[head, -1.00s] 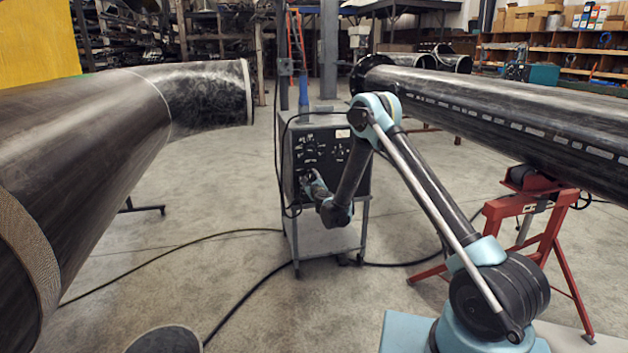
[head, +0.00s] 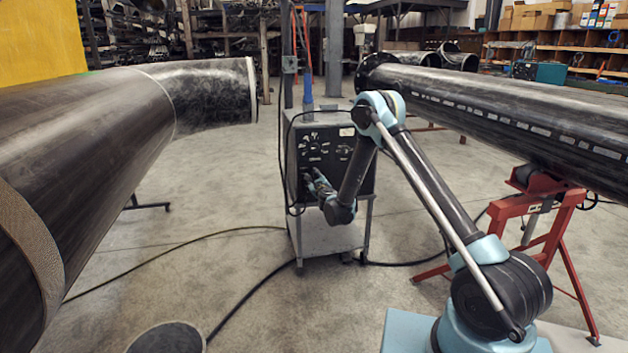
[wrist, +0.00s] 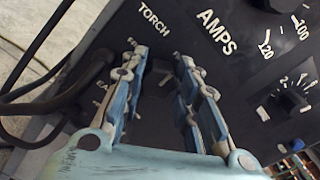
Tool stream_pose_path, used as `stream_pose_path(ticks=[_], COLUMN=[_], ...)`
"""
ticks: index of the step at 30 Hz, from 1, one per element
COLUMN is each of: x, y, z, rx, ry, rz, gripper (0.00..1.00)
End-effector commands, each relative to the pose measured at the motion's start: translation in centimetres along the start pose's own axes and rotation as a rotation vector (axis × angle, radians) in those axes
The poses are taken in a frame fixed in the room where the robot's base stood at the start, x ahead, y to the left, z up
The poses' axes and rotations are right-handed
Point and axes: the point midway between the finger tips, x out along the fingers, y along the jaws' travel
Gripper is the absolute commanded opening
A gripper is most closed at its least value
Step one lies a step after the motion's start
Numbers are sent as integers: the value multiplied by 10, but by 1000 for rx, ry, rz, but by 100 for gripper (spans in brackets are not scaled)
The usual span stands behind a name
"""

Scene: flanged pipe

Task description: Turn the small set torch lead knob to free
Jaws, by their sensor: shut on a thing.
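The small set is a grey welding machine with a dark front panel (head: 338,142), standing on a cart in the middle of the head view. In the wrist view its panel (wrist: 225,100) carries the words TORCH and AMPS. My gripper (head: 311,178) is at the lower left of this panel in the head view. In the wrist view my gripper (wrist: 163,75) has a finger on each side of the dark torch lead knob (wrist: 163,84) below the TORCH label. It is shut on the knob, which is mostly hidden between the fingers. The knob's pointing direction is hard to read.
Another knob (wrist: 290,101) with a number scale is right of my gripper. Dark cables (wrist: 50,100) hang at the panel's left. A large pipe (head: 85,140) lies at the left; another pipe (head: 520,110) rests on a red stand (head: 535,220) at the right. Floor before the cart is mostly clear.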

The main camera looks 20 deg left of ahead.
Motion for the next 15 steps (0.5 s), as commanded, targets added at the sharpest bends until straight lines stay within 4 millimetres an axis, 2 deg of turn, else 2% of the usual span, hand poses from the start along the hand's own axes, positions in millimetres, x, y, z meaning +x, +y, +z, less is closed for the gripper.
stream_pose_path(ticks=[8, 15], x=[0, -1], y=[2, 3], z=[0, -1], rx=[-167, -390], ry=[0, 0], rz=[0, 0], gripper=[5, 5])
